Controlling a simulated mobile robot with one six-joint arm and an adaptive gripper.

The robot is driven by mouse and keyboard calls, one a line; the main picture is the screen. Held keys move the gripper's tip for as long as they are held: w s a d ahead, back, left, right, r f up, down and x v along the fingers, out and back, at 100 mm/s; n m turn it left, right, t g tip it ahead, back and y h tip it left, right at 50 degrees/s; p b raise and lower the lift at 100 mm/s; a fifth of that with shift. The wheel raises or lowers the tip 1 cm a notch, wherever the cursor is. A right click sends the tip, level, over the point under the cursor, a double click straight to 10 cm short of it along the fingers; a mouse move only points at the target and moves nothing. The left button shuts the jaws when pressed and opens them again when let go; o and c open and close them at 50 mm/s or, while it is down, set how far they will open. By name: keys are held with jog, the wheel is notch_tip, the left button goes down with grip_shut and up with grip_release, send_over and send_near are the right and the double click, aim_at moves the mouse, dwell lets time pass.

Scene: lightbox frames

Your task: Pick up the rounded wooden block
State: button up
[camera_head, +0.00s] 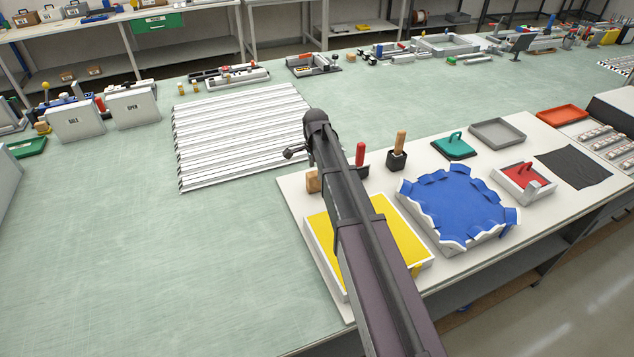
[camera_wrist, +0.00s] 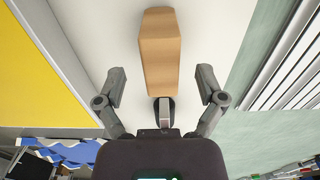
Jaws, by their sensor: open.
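A tan wooden block (camera_wrist: 158,50) shows at the top middle of the wrist view, on a white surface. In the head view the block (camera_head: 313,182) is on the white board, just left of my arm, which partly hides it. My gripper (camera_wrist: 162,84) is open, with one finger on each side of the block's lower end in the wrist view. No contact shows, and the height between the fingers and the block is hard to judge. In the head view my arm hides most of the gripper.
A yellow tray (camera_head: 402,236) lies partly under my arm. To its right is a blue scalloped tray (camera_head: 455,205). A wooden handle (camera_head: 401,140) and a red handle (camera_head: 360,154) stand in dark holders. A white ribbed panel (camera_head: 240,135) lies behind.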

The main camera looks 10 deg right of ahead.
aim_at(317, 181)
jog(key=shift+w+d+f+b, duration=0.1)
jog(key=shift+f+b, duration=1.2)
jog(key=shift+d+f+b, duration=0.1)
jog(key=shift+f+b, duration=1.15)
jog(key=shift+f, duration=0.05)
grip_shut()
